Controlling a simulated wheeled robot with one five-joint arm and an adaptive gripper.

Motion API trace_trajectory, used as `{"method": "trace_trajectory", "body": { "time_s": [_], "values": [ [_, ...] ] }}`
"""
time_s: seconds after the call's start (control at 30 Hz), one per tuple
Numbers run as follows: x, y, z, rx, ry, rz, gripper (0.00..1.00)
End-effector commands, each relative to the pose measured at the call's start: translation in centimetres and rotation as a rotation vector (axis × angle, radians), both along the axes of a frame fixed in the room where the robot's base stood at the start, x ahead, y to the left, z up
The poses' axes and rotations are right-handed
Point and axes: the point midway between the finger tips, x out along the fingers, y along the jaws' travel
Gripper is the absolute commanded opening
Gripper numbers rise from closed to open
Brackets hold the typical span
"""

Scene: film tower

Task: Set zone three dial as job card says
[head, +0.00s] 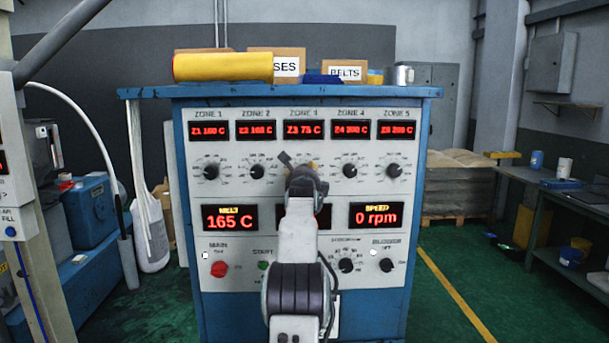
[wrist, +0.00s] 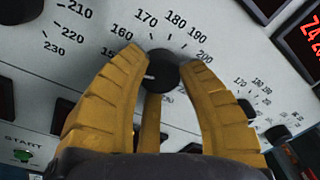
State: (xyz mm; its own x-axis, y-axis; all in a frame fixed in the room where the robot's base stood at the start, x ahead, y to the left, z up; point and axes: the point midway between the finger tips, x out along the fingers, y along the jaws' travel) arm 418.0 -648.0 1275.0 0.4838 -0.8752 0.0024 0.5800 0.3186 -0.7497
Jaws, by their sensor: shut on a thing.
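The zone three dial is a dark round knob (wrist: 163,74) with a short white mark, on a white panel scale. In the wrist view, numbers from about 150 to 200 show around it, and the mark lies toward the left. My gripper (wrist: 160,66) has its yellow fingers shut on the knob, one on each side. In the head view my gripper (head: 303,172) covers the zone three dial. The zone three display (head: 304,131) above it reads Z3 75 C in red. I cannot make out a job card.
The dials for zone two (head: 257,171) and zone four (head: 350,171) stand close on either side. Below are a melt display (head: 231,217) reading 165 C and a speed display (head: 377,215) reading 0 rpm. A red main switch (head: 219,269) sits lower left.

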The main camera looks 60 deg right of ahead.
Motion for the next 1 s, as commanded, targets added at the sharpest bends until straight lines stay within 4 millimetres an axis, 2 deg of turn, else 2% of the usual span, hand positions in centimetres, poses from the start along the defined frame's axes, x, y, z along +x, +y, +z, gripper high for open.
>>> {"method": "trace_trajectory", "body": {
  "time_s": [0.17, 0.5, 0.83, 0.87, 1.0],
  "values": [
    [-0.01, -0.05, -0.1, 0.023, -0.028, -0.001, 0.03],
    [0.05, -0.04, -0.28, 0.138, -0.208, -0.001, 0.03],
    [0.07, -0.04, -0.41, 0.146, -0.219, -0.001, 0.03],
    [0.07, -0.05, -0.42, 0.146, -0.219, -0.001, 0.39],
    [0.07, -0.03, -0.32, 0.144, -0.219, -0.001, 0.51]
  ]
}}
